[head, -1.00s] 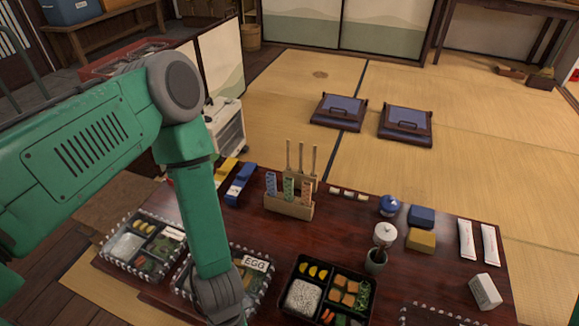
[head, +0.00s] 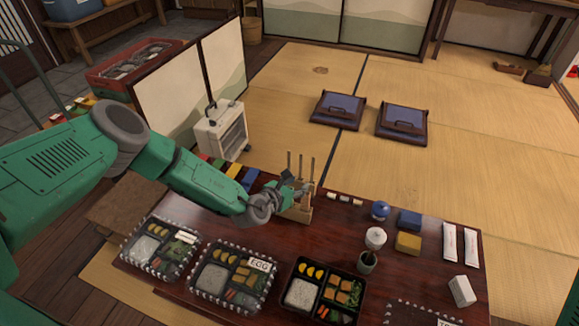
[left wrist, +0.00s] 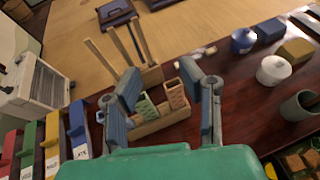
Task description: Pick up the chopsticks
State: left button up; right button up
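Tall thin wooden sticks, which look like the chopsticks, stand upright in a wooden stand (head: 299,214) on the dark table. In the left wrist view the sticks (left wrist: 138,44) rise behind the stand (left wrist: 160,123). My right gripper is out of view.
Bento boxes (head: 322,289) line the table's near side. Colored boxes (left wrist: 51,148) lie left of the stand. A grey-green cup (head: 367,263), a blue lidded pot (head: 380,210) and blocks (head: 408,242) stand to the right. A white heater (head: 222,130) is behind the table.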

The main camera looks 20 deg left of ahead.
pick_arm(q)
jog(key=w+a+n+y, duration=0.3)
jog(key=a+y, duration=0.1)
jog(key=a, duration=0.4)
jog(key=b, duration=0.4)
send_near(289, 154)
jog(key=f+x, duration=0.1)
jog(key=x, duration=0.4)
jog(key=w+b, duration=0.1)
jog(key=b, duration=0.1)
jog(key=w+f+b, duration=0.1)
jog(key=w+b, duration=0.1)
jog(key=shift+w+a+f+t, duration=0.1)
jog(key=shift+w+t, duration=0.25)
jog(key=shift+t, duration=0.05)
jog(key=shift+w, duration=0.35)
grip_shut()
